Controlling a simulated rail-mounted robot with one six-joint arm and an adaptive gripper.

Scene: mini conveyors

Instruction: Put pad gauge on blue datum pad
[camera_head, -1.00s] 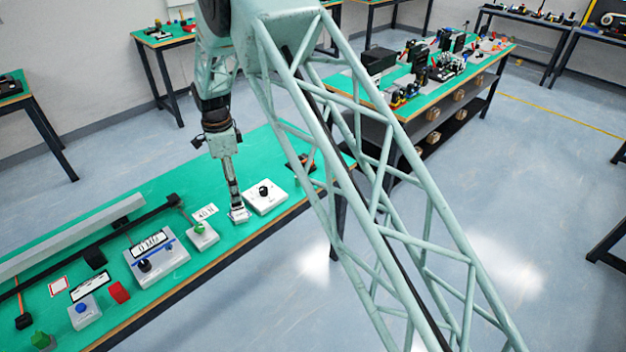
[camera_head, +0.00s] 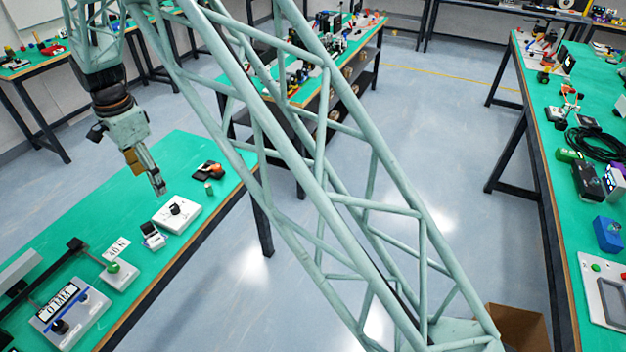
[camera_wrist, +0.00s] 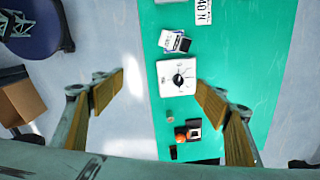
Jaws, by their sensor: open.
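A small white and dark block (camera_head: 152,236), which looks like the pad gauge, rests on the green table beside a white plate with a black knob (camera_head: 187,209). In the wrist view the block (camera_wrist: 172,41) shows a pale face with dark markings and a dark part with some blue at one side. I cannot clearly make out a separate blue datum pad under or beside it. My gripper (camera_head: 158,190) hangs above the table, apart from the block. In the wrist view its fingers (camera_wrist: 161,86) are spread wide with nothing between them.
A small green cylinder (camera_head: 209,189) and a black and orange item (camera_head: 208,170) lie beyond the plate. Another bench (camera_head: 545,150) stands at right.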

